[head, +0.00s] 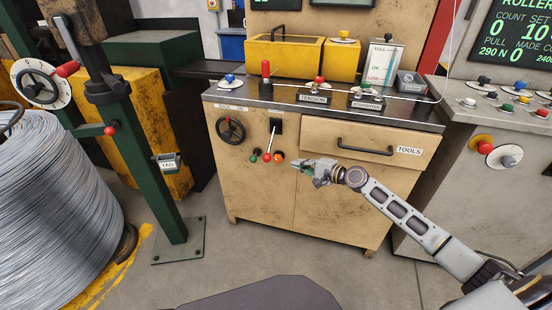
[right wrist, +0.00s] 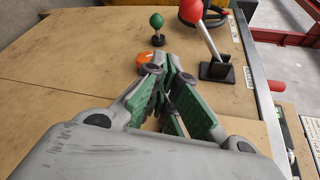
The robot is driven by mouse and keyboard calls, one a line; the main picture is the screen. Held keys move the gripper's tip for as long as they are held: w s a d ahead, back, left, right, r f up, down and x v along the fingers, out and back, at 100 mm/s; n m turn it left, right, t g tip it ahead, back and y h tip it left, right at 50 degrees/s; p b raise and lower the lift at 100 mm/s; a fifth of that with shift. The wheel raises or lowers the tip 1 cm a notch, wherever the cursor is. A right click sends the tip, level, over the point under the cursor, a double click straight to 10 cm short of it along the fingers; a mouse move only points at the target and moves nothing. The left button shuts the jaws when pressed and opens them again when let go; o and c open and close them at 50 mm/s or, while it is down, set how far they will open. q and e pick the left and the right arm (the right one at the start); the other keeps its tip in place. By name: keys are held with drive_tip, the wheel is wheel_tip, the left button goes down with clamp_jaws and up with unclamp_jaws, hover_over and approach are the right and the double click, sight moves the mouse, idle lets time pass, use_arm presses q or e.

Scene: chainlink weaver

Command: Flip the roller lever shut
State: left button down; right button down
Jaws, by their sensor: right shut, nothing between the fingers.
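A red-knobbed lever (head: 267,157) hangs from a black bracket (head: 276,126) on the front of the tan cabinet, its knob low. It also shows in the right wrist view (right wrist: 207,38), at the upper right. Another upright red-handled lever (head: 265,69) stands on the cabinet top. My left gripper is out of view.
A green knob (head: 253,156) sits left of the lever's red knob. A black handwheel (head: 230,130) is farther left, and a TOOLS drawer (head: 345,139) is to the right. A green post (head: 150,160) and wire coil (head: 55,190) stand left. Floor before the cabinet is clear.

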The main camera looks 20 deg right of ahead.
drive_tip(key=shift+w+d+r+m, duration=0.2)
drive_tip(key=shift+w+r+m, duration=0.05)
drive_tip(key=shift+m, duration=0.75)
